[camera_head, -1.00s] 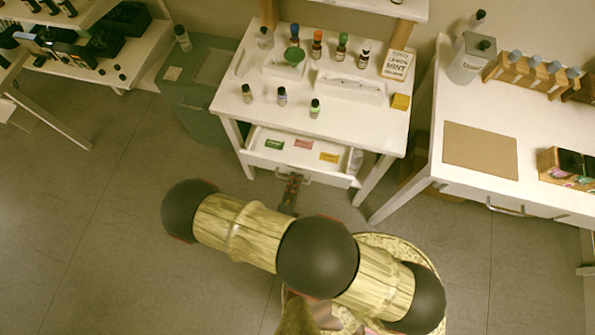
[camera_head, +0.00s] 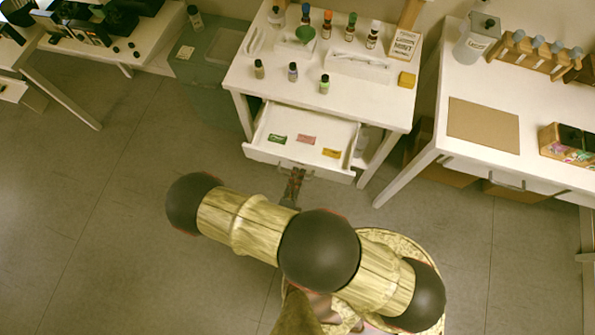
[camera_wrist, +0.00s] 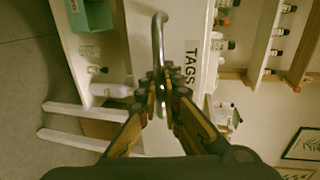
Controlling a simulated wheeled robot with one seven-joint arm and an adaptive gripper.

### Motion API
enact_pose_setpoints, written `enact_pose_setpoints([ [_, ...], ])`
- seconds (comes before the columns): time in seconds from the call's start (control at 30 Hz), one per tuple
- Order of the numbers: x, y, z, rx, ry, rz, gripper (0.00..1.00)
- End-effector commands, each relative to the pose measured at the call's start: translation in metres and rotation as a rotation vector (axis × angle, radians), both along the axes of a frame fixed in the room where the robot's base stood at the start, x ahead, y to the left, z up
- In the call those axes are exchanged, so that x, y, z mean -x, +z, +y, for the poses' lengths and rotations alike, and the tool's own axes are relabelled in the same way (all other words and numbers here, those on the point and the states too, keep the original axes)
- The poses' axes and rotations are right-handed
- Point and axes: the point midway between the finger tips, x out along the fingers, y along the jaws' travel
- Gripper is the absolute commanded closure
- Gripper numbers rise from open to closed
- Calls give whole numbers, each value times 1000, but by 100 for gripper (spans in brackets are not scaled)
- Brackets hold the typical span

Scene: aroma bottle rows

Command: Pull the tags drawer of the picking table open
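The tags drawer (camera_head: 262,154) of the white picking table (camera_head: 300,85) stands open in the head view, with green, pink and yellow tags lying inside. Its front carries the label "TAGS" (camera_wrist: 190,62) in the wrist view. My gripper (camera_wrist: 162,92) is closed around the metal drawer handle (camera_wrist: 160,40) in the wrist view. In the head view my gripper (camera_head: 293,185) is at the drawer front, small and partly hidden by my arm.
Several small bottles (camera_head: 324,84) and a mint sign (camera_head: 402,46) stand on the table top. A second white table (camera_head: 490,85) with a brown mat (camera_head: 483,124) is at the right. The grey floor (camera_head: 90,215) at the left is clear.

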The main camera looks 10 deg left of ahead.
Motion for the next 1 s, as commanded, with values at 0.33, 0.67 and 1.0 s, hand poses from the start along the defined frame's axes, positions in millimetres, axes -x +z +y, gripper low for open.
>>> enact_pose_setpoints([
  [0.33, 0, 0, 0, 0, 0, 1, 75],
  [0.67, 0, 2, 0, 0, 0, 0, 75],
  [1.0, 0, 47, 1, -3, 0, -5, 66],
])
